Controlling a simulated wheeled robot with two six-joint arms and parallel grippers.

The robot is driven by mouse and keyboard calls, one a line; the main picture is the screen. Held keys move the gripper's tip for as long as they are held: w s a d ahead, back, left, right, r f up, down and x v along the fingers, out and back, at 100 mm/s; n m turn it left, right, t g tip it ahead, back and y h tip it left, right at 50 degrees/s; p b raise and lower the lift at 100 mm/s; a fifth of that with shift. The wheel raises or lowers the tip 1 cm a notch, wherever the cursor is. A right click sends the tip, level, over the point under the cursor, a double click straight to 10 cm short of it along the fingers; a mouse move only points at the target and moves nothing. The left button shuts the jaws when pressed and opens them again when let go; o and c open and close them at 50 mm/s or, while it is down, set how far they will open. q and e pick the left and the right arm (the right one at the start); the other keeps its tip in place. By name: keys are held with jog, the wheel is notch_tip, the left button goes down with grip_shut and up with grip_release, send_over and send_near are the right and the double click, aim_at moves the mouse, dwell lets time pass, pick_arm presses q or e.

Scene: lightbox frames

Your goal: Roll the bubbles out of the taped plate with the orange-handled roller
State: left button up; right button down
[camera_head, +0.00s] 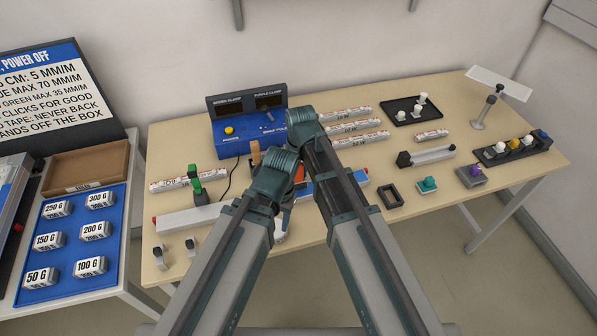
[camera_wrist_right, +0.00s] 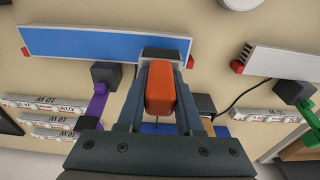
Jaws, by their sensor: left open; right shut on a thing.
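The taped plate is a long bar with a blue face and red end pieces (camera_wrist_right: 90,44). In the head view its blue face (camera_head: 347,179) shows only partly behind my arms. My right gripper (camera_wrist_right: 160,75) is shut on the orange handle (camera_wrist_right: 160,92) of the roller. The roller's dark head (camera_wrist_right: 162,53) lies over the plate's lower edge near one end in the wrist view; whether it touches I cannot tell. In the head view a bit of the orange handle (camera_head: 299,173) shows between my arms. My left gripper (camera_head: 283,214) is open near the table's front, partly hidden by its arm.
A pale bar with red ends (camera_head: 190,219) lies left, beside a green-levered clamp (camera_head: 198,192). A purple-levered clamp (camera_wrist_right: 97,102) stands near the plate. A blue control box (camera_head: 245,135) stands behind. White labelled tubes (camera_head: 358,136), stands and small parts fill the right. A weight tray (camera_head: 70,215) is far left.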

aim_at(299, 163)
jog(key=shift+r+p, duration=1.8)
jog(key=shift+r, duration=0.4)
notch_tip(299, 163, up, 3)
jog(key=p, duration=0.3)
jog(key=shift+r, duration=0.1)
